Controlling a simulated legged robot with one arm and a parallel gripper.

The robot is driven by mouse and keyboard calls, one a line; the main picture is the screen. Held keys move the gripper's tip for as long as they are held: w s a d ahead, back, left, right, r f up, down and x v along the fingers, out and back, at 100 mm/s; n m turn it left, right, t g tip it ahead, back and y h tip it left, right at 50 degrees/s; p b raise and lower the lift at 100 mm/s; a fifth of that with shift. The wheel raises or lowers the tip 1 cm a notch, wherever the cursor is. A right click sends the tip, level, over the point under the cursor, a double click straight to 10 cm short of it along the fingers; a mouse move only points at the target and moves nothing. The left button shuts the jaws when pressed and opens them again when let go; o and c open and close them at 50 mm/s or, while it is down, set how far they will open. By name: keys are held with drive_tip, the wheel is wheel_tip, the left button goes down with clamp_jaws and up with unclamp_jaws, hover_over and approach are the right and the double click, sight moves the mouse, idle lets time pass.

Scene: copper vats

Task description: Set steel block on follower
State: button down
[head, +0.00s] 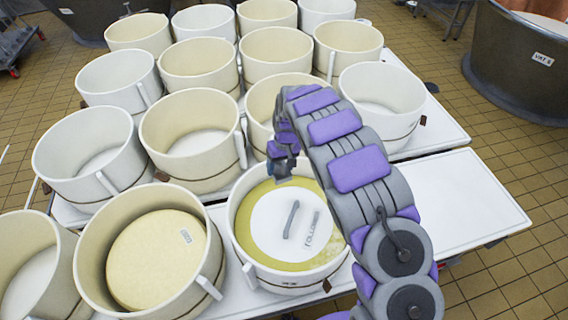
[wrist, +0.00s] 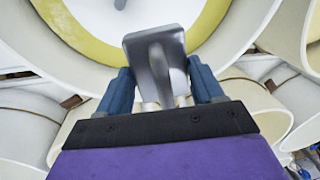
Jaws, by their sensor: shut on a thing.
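The follower (head: 268,228) is a white disc with a grey bar handle and printed lettering. It lies on a yellow layer inside a round cream mould (head: 285,284) at the front centre. My gripper (head: 281,152) hangs over the back rim side of that mould. In the wrist view my gripper (wrist: 160,88) has its blue fingers shut on the steel block (wrist: 146,50), a grey metal piece with a raised grip. The block is held above the mould, apart from the follower as far as I can tell. Part of the follower (wrist: 150,10) shows beyond it in the wrist view.
Several cream moulds stand close around on white tables, one (head: 150,285) at front left holding a pale cheese (head: 157,258). A bare white table top (head: 460,200) lies to the right. A large dark vat (head: 515,65) stands at the upper right on the tiled floor.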

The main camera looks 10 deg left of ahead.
sight(276, 167)
drive_tip(key=shift+a+f+b, duration=0.25)
drive_tip(key=shift+a+f, duration=0.2)
drive_tip(key=shift+f, duration=0.25)
drive_tip(key=shift+a+f+b, duration=0.25)
drive_tip(key=shift+a+f, duration=0.15)
drive_tip(key=shift+f, duration=0.25)
drive_tip(key=shift+d+f, duration=0.3)
drive_tip(key=shift+f, duration=0.25)
drive_tip(key=shift+d+f, duration=0.3)
drive_tip(key=shift+f, duration=3.4)
drive_tip(key=shift+a+f+b, duration=0.2)
drive_tip(key=shift+f, duration=0.45)
drive_tip(key=shift+a+f+b, duration=0.15)
drive_tip(key=shift+f, duration=0.5)
drive_tip(key=shift+d, duration=0.1)
drive_tip(key=shift+d, duration=0.1)
drive_tip(key=shift+f, duration=0.1)
